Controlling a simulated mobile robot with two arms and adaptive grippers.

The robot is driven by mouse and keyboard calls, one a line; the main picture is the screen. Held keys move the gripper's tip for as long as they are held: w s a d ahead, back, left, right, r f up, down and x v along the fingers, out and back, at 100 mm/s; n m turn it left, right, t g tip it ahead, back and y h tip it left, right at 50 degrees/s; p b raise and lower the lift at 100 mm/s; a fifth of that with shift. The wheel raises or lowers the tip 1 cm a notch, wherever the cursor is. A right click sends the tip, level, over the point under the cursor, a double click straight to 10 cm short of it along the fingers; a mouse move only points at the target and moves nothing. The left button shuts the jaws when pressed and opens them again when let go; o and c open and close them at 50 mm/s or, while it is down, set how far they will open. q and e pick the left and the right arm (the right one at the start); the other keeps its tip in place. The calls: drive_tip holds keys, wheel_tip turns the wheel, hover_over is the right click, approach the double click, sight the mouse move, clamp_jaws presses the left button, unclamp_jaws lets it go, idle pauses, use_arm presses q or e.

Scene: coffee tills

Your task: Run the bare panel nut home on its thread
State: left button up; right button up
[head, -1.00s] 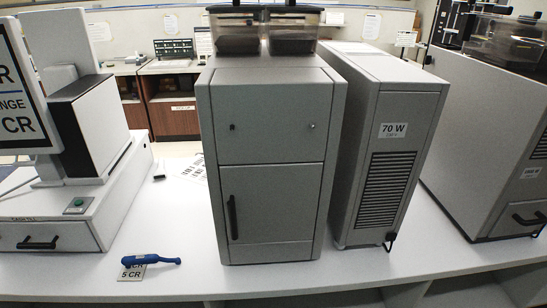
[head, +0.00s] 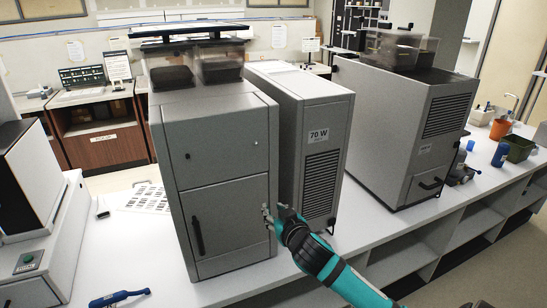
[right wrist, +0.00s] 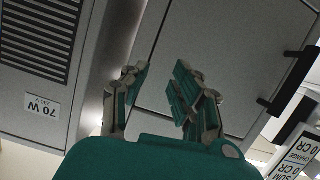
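A grey cabinet machine (head: 224,189) with two dark hoppers stands on the white counter. Its upper front panel bears two small fittings, a dark left one (head: 187,156) and a right one (head: 256,143). They are too small to tell which is the bare nut or how far it sits on its thread. My right gripper (head: 268,213) is in front of the machine's lower right edge, below the right fitting. In the right wrist view the gripper (right wrist: 158,86) is open and empty, its fingers apart before the grey front. No nut shows there. My left gripper is not in view.
A grey 70 W unit (head: 318,150) stands close on the machine's right, with a larger grey machine (head: 408,135) beyond. A blue tool (head: 119,298) lies at the counter's front left. A black door handle (head: 198,236) projects from the machine's front.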

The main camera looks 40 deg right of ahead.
sight(257, 145)
drive_tip(key=s+a+r+t+p, duration=0.1)
drive_tip(key=s+a+r+t, duration=0.1)
drive_tip(key=r, duration=0.7)
drive_tip(key=s+a+r+t, duration=0.1)
drive_tip(key=r, duration=0.7)
drive_tip(key=shift+m, duration=0.4)
drive_tip(key=x, duration=0.6)
drive_tip(key=r+x, duration=0.1)
drive_tip(key=x, duration=0.1)
drive_tip(key=shift+w+d+f, duration=0.1)
drive_tip(key=shift+w+d, duration=0.05)
drive_tip(key=shift+w, duration=0.25)
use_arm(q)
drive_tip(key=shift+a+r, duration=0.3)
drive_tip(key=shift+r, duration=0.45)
use_arm(e)
drive_tip(key=shift+s+f, duration=0.1)
clamp_jaws()
